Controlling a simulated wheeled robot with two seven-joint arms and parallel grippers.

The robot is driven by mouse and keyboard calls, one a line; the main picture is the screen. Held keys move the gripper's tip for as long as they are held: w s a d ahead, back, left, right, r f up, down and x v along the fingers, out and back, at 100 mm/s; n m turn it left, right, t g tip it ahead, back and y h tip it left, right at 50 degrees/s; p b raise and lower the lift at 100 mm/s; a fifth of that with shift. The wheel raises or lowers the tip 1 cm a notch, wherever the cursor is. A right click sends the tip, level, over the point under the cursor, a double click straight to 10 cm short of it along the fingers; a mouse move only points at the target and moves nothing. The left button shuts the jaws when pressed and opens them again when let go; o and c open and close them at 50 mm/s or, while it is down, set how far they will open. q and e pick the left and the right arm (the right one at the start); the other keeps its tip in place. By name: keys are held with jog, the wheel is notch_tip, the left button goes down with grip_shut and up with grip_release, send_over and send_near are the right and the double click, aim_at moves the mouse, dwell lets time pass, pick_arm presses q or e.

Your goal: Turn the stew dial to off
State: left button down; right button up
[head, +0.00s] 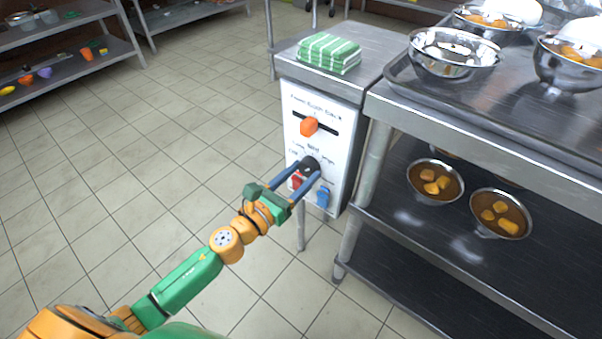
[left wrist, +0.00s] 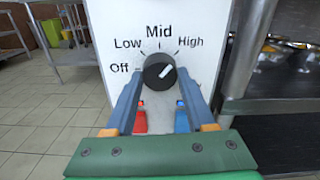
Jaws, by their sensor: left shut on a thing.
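The stew dial (left wrist: 158,68) is a round black knob on the front of a white control panel (left wrist: 115,22). Its labels read Off, Low, Mid and High, from left to upper right. In the head view the dial (head: 310,163) is partly hidden by the fingers. My right gripper is not in view.
An orange slider knob (head: 309,126) sits above the dial. A red switch (head: 297,181) and a blue switch (head: 323,197) are below it. A green striped cloth (head: 329,53) lies on top. A steel table (head: 385,150) with bowls stands right; open floor (head: 180,110) lies left.

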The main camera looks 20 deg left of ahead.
pick_arm(q)
jog(key=n+p, duration=0.1)
jog(key=n, duration=0.4)
jog(key=n+p, duration=0.1)
jog(key=n, duration=0.3)
jog(key=shift+d+r+n, duration=0.1)
jog(key=shift+r+n, duration=0.05)
jog(key=shift+n, duration=0.15)
jog(key=shift+n+p, duration=0.4)
jog(key=shift+n, duration=0.5)
jog(key=n+p, duration=0.1)
jog(key=n, duration=0.2)
jog(key=shift+n, duration=0.3)
jog(key=n+p, duration=0.2)
jog(key=n, duration=0.3)
jog(key=shift+r, duration=0.15)
jog(key=n+p, duration=0.2)
jog(key=n, duration=0.3)
jog(key=shift+n, duration=0.4)
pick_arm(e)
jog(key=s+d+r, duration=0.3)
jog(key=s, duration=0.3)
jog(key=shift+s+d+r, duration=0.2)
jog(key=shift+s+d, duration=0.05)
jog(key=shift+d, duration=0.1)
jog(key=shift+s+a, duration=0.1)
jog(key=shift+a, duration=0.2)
pick_arm(q)
jog(key=shift+c, duration=1.2)
grip_release()
